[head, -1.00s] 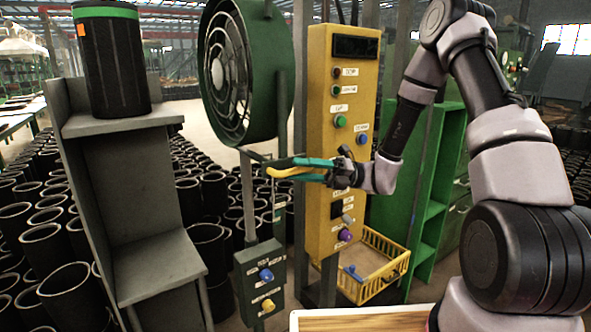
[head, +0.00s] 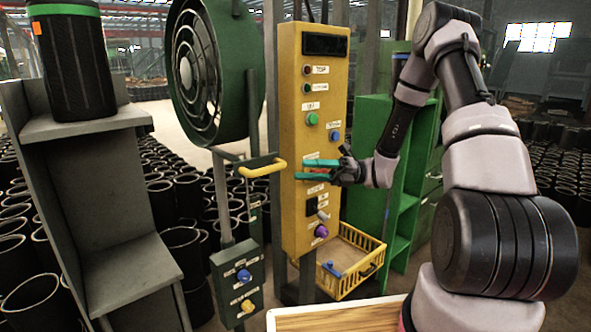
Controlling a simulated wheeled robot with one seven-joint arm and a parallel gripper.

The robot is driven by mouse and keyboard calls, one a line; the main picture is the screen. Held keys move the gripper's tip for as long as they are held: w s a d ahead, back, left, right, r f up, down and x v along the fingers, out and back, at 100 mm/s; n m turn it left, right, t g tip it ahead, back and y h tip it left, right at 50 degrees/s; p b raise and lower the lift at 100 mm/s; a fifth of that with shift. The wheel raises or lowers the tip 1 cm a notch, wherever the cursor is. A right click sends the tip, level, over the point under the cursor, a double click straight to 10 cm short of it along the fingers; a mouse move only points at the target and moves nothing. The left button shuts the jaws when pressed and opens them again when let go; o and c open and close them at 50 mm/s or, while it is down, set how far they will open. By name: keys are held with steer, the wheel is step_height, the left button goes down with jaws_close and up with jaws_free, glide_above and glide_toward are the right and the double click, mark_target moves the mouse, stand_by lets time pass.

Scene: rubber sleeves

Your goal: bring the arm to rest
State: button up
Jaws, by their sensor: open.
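My gripper (head: 308,169) is in the middle of the head view, in front of the yellow control panel (head: 291,100). Its green-tipped fingers point left and stand apart with nothing between them. A yellow handle (head: 262,170) on the green bracket by the fan lies just left of the fingertips, apart from them in the picture. My arm is bent, coming down from the upper right to the gripper.
A large green fan (head: 215,70) stands left of the panel, with a small button box (head: 238,282) below. A yellow basket (head: 372,262) holds a blue item. A grey shelf (head: 128,265) bears a black cylinder (head: 70,62). Many black sleeves (head: 35,292) crowd the floor.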

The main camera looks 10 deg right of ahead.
steer(key=s+d+r+n+t+h, duration=0.1)
steer(key=s+d+r+n+h, duration=0.2)
steer(key=s+r+n+h, duration=0.6)
steer(key=s+d+r+n+t+h, duration=0.5)
steer(key=d+r+n+t+h, duration=0.3)
steer(key=n, duration=0.5)
steer(key=d+r+t, duration=0.1)
steer(key=d+t, duration=0.1)
steer(key=t, duration=0.1)
steer(key=shift+s+r+t, duration=0.2)
steer(key=shift+r+t, duration=0.15)
steer(key=shift+t, duration=0.05)
